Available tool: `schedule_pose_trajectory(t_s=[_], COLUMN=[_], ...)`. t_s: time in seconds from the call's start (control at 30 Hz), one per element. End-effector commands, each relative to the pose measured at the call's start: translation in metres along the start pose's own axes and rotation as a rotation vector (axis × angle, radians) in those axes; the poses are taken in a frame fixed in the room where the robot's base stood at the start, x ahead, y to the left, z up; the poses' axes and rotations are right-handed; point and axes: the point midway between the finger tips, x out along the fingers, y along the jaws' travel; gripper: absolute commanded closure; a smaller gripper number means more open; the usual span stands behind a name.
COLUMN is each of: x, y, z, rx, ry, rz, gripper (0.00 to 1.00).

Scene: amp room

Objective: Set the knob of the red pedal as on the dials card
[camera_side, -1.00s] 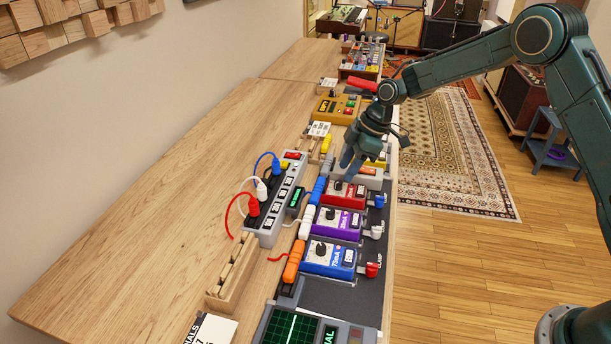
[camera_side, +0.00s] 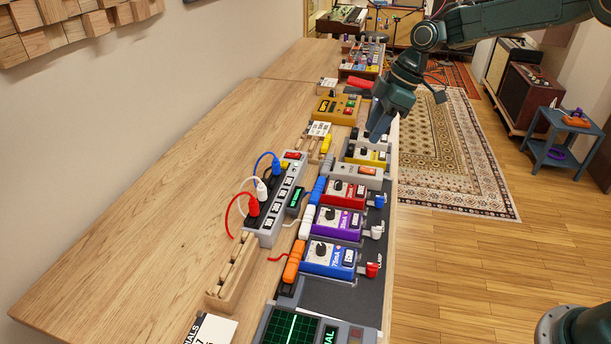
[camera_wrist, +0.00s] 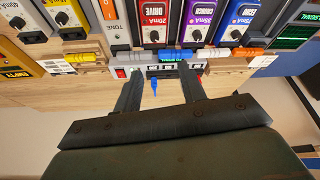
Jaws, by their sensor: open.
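The red pedal (camera_side: 352,197) lies on the dark board between the purple pedal and a grey box. Its black knob (camera_side: 338,186) is free of my gripper. In the wrist view the red pedal (camera_wrist: 153,17) is at the top, with its knob (camera_wrist: 154,36) near its lower end. My gripper (camera_side: 374,139) is raised above the board's far part, beyond the red pedal. Its two fingers (camera_wrist: 160,90) are apart and empty. A dials card (camera_side: 212,330) is cut off at the bottom edge of the side view; its settings are not readable.
The purple pedal (camera_side: 348,223) and blue pedal (camera_side: 340,260) are on the near side of the red one, a yellow pedal (camera_side: 372,158) beyond it. A power strip (camera_side: 270,227) with plugged cables lies to the left. The wooden table (camera_side: 170,200) is clear further left.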

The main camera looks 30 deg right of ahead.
Motion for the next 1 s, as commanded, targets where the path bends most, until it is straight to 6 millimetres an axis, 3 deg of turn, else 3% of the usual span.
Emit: schedule_pose_trajectory(t_s=[1.0], x=[-0.09], y=[-0.079], z=[0.013], rx=[0.256], ry=[-0.022], rz=[0.13], gripper=[0.59])
